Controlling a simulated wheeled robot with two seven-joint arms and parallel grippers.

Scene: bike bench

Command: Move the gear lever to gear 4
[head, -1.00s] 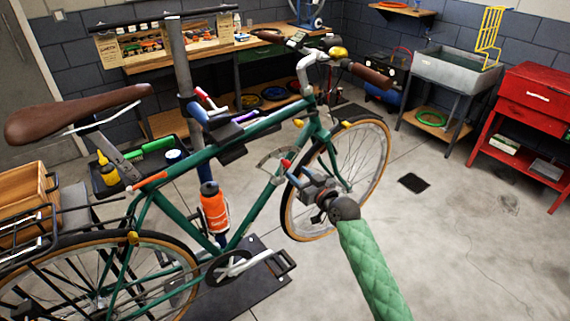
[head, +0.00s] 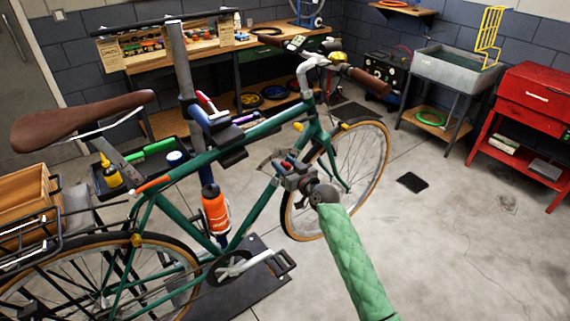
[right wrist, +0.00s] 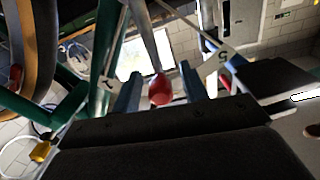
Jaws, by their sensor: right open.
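The gear lever's red knob (head: 286,165) shows beside the green bike frame (head: 254,196), at the tip of my right gripper (head: 291,168). In the right wrist view the red knob (right wrist: 160,90) lies between the two fingers of my right gripper (right wrist: 160,92). The fingers are apart, with a gap on both sides of the knob; I cannot tell how deep it sits between them. A pale gear plate (right wrist: 223,57) shows behind, with a 5 at right and a 1 at left. The gripper partly hides the plate in the head view. My left gripper is not in view.
The bike is held by a stand post (head: 178,65). An orange bottle (head: 215,210) sits on the frame left of my gripper. The front wheel (head: 350,180) is close behind my right arm.

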